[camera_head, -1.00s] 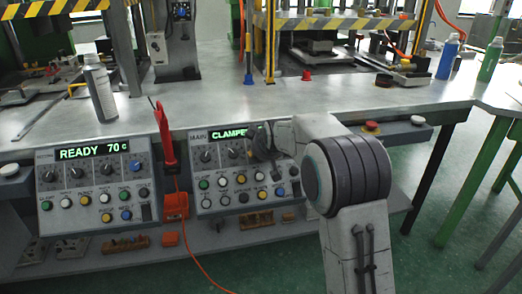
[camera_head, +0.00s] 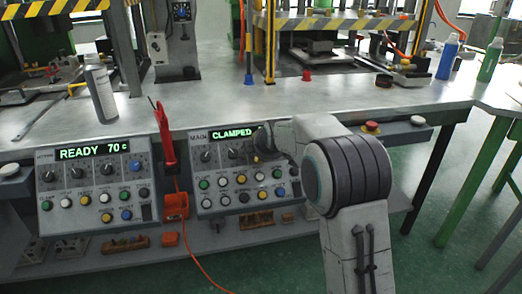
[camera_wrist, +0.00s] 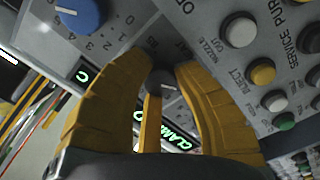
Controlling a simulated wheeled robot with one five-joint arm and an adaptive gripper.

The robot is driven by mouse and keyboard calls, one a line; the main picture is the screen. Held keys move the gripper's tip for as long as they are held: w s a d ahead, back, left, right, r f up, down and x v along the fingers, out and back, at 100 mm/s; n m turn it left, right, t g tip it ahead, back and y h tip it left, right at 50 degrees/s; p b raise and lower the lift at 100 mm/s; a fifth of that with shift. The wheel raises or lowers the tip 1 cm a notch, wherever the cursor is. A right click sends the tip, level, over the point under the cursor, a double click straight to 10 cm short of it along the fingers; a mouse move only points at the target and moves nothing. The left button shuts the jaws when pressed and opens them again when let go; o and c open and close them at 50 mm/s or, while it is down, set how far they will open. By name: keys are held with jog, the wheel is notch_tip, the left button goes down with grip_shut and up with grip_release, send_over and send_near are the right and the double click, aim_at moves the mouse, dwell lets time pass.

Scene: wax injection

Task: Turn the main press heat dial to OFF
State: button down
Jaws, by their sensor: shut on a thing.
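The main press panel (camera_head: 236,209) is the right one of two grey control panels in the head view, and its green display (camera_head: 230,133) reads CLAMPED. My gripper (camera_head: 258,143) is at the upper right of this panel, partly hidden by my arm. In the wrist view, my gripper's yellow fingers (camera_wrist: 161,72) close around a dark dial (camera_wrist: 160,83). Most of the dial is hidden between the fingers, so its pointer cannot be read. Part of its printed scale shows beside the fingertips. A blue dial (camera_wrist: 80,12) stands apart at the upper left, with numbers around it.
Several push buttons (camera_wrist: 240,32) lie close to the right finger. The left panel (camera_head: 75,208) reads READY 70 C. A red-handled tool (camera_head: 166,140) hangs between the panels. A red emergency button (camera_head: 371,127) is on the table edge at right.

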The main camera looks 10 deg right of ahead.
jog(key=shift+s+d+f+n, duration=0.1)
jog(key=shift+f+n, duration=0.2)
dwell(0.4)
jog(key=c, duration=1.3)
grip_release()
jog(key=o, duration=0.4)
jog(key=shift+r, duration=0.15)
jog(key=shift+r, duration=0.15)
jog(key=shift+s+r, duration=0.1)
jog(key=shift+r, duration=0.05)
jog(key=v, duration=1.1)
jog(key=shift+s, duration=0.2)
jog(key=shift+r, duration=0.1)
